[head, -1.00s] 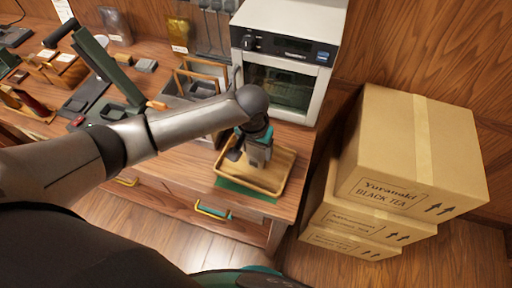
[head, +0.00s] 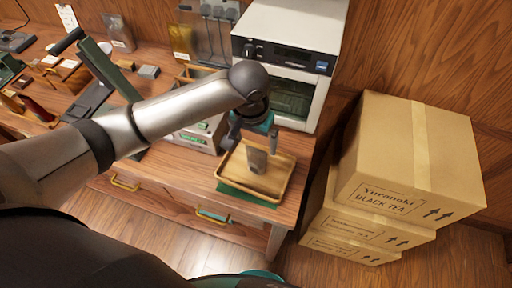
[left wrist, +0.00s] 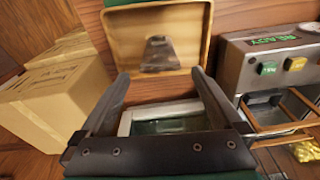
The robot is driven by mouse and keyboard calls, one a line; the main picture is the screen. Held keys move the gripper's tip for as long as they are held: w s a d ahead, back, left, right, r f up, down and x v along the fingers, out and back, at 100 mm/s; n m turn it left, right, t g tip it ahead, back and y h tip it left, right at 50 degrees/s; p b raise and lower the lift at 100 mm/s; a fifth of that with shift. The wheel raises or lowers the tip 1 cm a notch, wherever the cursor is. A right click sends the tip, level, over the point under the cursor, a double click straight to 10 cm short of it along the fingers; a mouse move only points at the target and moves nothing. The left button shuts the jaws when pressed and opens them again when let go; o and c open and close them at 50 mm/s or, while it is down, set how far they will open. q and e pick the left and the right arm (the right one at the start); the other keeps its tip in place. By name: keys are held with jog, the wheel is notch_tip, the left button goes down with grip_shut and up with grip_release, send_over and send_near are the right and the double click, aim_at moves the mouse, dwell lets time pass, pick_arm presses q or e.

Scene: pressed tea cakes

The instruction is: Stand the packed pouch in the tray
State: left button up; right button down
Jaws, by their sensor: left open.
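The wooden tray (head: 226,180) sits on a green mat at the right end of the counter. The greyish packed pouch (head: 256,161) is inside the tray and looks upright in the head view. My left gripper (head: 254,137) is open above the pouch, one finger on each side in that view. In the left wrist view, the open fingers of my left gripper (left wrist: 160,74) have nothing between them. The pouch (left wrist: 158,54) shows there beyond the fingertips, apart from them, within the tray (left wrist: 203,30). My right gripper is in neither view.
A white oven (head: 290,40) stands behind the tray. A grey machine (left wrist: 257,70) with a green READY display is beside it. Stacked cardboard boxes (head: 405,160) stand on the floor at the right. My left arm covers part of the counter.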

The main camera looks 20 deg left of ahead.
aim_at(255, 159)
pick_arm(q)
jog(key=r, duration=0.3)
jog(key=shift+s+r, duration=0.25)
jog(key=shift+r, duration=0.15)
